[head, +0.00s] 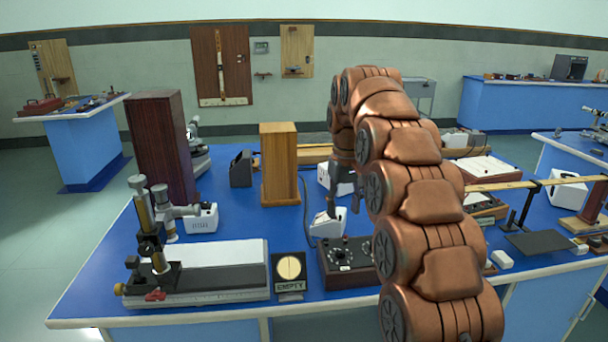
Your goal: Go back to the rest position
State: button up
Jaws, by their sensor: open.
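My gripper (342,204) hangs at the end of my copper-coloured arm, pointing down over the middle of the blue bench (240,225). It is open and nothing shows between its fingers. Its tips are close above or in front of a small white instrument (327,224); I cannot tell whether they touch it. My arm arches up from the lower right and hides part of the bench behind it.
A wooden block (280,163) and a tall dark cabinet (161,145) stand left of my gripper. A black dial box (346,262), an "EMPTY" sign (290,273) and a microscope-like instrument (150,240) line the front.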

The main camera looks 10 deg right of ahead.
jog(key=s+f+m+g+p, duration=0.1)
jog(key=s+p, duration=0.8)
jog(key=s, duration=3.4)
jog(key=shift+s+f+m+g+p, duration=0.15)
jog(key=shift+f+m+g+p, duration=0.25)
jog(key=shift+f+m, duration=0.15)
jog(key=shift+c, duration=0.9)
jog(key=shift+a, duration=0.15)
